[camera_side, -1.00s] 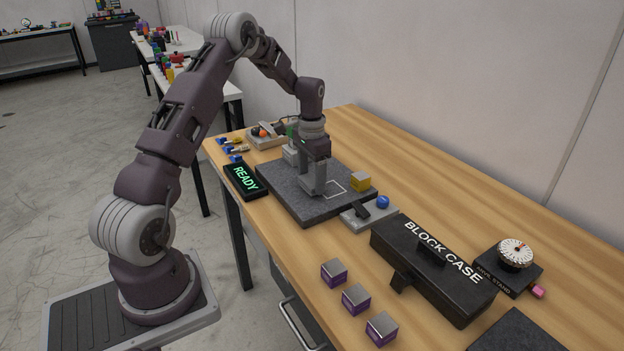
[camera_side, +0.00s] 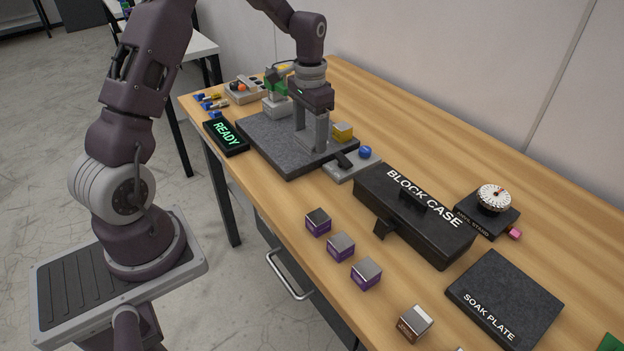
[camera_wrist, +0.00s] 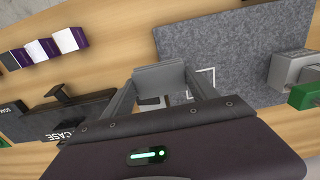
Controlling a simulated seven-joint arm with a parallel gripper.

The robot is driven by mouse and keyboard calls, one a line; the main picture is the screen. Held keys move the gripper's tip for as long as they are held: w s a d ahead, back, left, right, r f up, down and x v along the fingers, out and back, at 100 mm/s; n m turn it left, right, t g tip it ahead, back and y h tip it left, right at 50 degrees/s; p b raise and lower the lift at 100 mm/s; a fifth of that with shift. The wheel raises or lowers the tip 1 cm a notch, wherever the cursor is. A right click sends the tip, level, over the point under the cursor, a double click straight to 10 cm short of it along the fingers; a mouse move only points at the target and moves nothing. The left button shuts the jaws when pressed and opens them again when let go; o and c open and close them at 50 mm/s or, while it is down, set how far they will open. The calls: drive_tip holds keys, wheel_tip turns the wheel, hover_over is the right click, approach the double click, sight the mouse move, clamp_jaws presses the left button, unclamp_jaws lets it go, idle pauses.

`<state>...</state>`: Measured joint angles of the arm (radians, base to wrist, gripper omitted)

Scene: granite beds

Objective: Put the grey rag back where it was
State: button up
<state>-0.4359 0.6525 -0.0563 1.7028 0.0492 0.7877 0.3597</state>
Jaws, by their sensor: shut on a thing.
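My gripper (camera_side: 312,145) is low over the dark grey granite plate (camera_side: 265,141), on its right part near a yellow block (camera_side: 343,131). In the wrist view my gripper (camera_wrist: 165,88) has a flat light grey piece (camera_wrist: 160,77) between its fingers. It looks like the grey rag, though its cloth texture is not clear. I cannot tell whether it touches the plate. A white outline (camera_wrist: 213,74) on the granite shows partly behind the fingers; the gripper hides it in the side view.
A grey stand with a blue ball (camera_side: 364,152) sits at the plate's front right. The black block case (camera_side: 415,215), several purple-sided blocks (camera_side: 341,246) and the soak plate (camera_side: 505,295) lie right. The lit READY sign (camera_side: 226,134) is left. A green-topped device (camera_side: 277,95) stands behind.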

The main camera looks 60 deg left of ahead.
drive_tip(key=r, duration=0.2)
hover_over(316, 190)
drive_tip(key=a, duration=0.1)
drive_tip(key=f, duration=1)
drive_tip(key=shift+d+f, duration=0.1)
drive_tip(key=shift+d, duration=0.3)
drive_tip(key=shift+f, duration=0.2)
drive_tip(key=o, duration=1)
drive_tip(key=shift+o, duration=0.2)
drive_tip(key=shift+r, duration=0.1)
